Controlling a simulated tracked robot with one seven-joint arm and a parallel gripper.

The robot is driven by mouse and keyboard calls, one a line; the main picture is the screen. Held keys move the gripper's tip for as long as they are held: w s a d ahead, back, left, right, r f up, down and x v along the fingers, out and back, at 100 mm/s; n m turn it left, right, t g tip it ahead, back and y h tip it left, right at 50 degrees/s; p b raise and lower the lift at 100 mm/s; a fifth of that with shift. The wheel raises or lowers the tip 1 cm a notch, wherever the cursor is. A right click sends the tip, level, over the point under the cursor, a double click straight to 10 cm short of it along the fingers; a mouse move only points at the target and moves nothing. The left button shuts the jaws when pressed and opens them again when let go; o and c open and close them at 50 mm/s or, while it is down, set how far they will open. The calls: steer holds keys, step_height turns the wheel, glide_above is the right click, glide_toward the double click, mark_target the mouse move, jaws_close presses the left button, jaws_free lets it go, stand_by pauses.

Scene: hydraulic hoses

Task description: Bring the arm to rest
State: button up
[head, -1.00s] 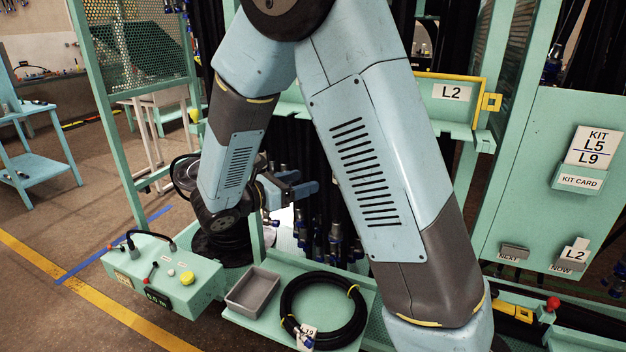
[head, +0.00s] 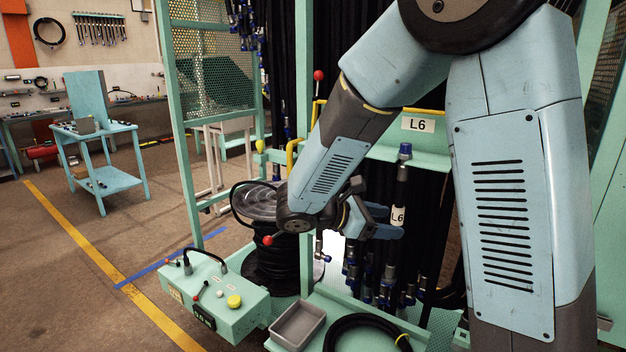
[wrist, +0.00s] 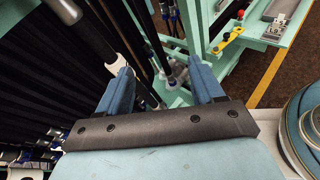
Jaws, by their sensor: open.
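My gripper (head: 392,221) hangs low in front of the hose rack, below the sign L6 (head: 417,125). Its blue fingers point right in the head view. In the wrist view my gripper (wrist: 163,85) has its two blue fingers well apart, with nothing clamped between them. A hanging black hose with a tag L6 (head: 398,215) is just past the fingertips in the head view; I cannot tell whether they touch. My arm is bent, with its elbow high and its forearm slanting down to the left.
A hose reel (head: 272,240) stands close left of my gripper. A control box (head: 213,292) with a yellow button is at the front left. A grey tray (head: 298,325) and a coiled hose (head: 368,328) lie below. Open floor is on the left.

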steer(key=s+d+r+m+g+y, duration=0.3)
steer(key=s+d+m+y, duration=0.5)
steer(key=s, duration=0.3)
steer(key=s+a+r+m+t+y, duration=0.2)
steer(key=s+r+m+t+y, duration=0.3)
steer(key=m, duration=0.5)
steer(key=s+r+y, duration=0.1)
steer(key=s, duration=0.1)
steer(key=shift+s+m, duration=0.4)
